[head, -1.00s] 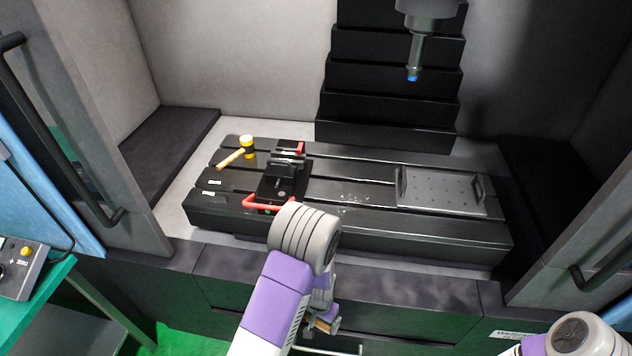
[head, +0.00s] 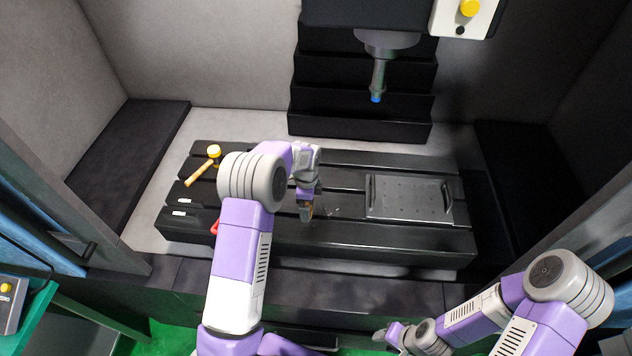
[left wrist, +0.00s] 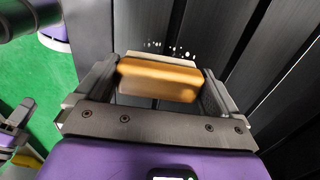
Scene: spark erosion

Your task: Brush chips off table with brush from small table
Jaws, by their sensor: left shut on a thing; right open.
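My left gripper (head: 306,196) is shut on the brush (left wrist: 158,78), a wooden block with pale bristles. The brush also shows in the head view (head: 307,212), low over the slotted black machine table (head: 360,236). In the left wrist view its bristles point towards a line of small pale chips (left wrist: 166,47) just beyond them. The chips show faintly in the head view (head: 333,211), right of the brush. I cannot tell whether the bristles touch the table. My right gripper (head: 388,336) is open, low in front of the machine.
A perforated plate with two handles (head: 408,198) sits on the table's right part. A yellow-headed mallet (head: 201,172) lies at left. A vise is mostly hidden behind my left arm; its red handle (head: 214,228) shows. A spindle (head: 378,80) hangs above the back.

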